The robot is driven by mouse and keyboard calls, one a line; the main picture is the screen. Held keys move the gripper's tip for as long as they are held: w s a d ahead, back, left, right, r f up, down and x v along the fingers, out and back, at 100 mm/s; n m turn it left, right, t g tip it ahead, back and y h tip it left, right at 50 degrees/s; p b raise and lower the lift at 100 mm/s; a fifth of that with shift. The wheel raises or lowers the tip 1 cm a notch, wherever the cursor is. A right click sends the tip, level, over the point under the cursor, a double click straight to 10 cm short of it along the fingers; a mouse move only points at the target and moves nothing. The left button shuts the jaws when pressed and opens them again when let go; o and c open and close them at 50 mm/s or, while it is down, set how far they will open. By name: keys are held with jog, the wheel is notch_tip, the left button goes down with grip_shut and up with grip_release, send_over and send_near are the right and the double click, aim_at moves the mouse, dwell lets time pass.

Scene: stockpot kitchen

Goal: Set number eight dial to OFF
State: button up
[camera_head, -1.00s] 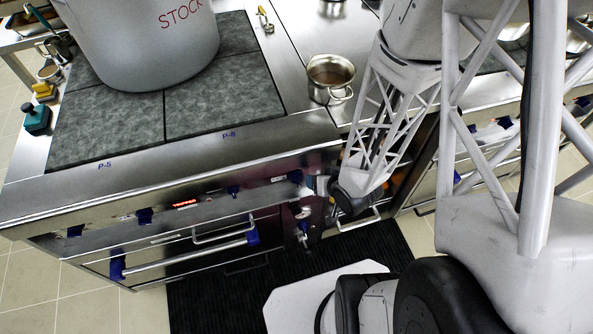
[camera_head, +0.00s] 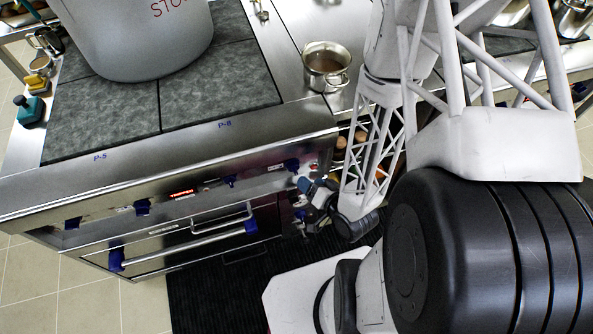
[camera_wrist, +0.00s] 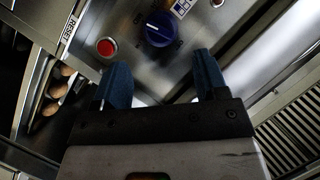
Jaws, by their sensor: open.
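A blue dial (camera_wrist: 160,29) with a pale pointer line sits on the steel front panel in the wrist view. Small marks beside it are too blurred to read, so I cannot tell its setting. In the head view a blue dial (camera_head: 291,165) is at the right end of the panel, below the plate labelled P-8 (camera_head: 225,124). My gripper (camera_wrist: 161,77) is open, its two blue fingers apart with nothing between them. The dial is just beyond the fingertips, apart from them. In the head view my gripper (camera_head: 306,188) is just below and right of that dial.
A red button (camera_wrist: 106,47) is left of the dial. Other blue dials (camera_head: 230,181) line the panel, with a red display (camera_head: 181,194). An oven handle (camera_head: 190,244) runs below. A stockpot (camera_head: 140,40) and a small pot (camera_head: 326,66) stand above. The dark mat (camera_head: 215,290) is clear.

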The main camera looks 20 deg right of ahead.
aim_at(296, 172)
jog(key=shift+w+a, duration=0.1)
jog(key=shift+w, duration=0.1)
jog(key=shift+x, duration=3.75)
jog(key=shift+f, duration=0.1)
jog(key=shift+c, duration=0.5)
jog(key=c, duration=0.8)
jog(key=shift+s, duration=0.1)
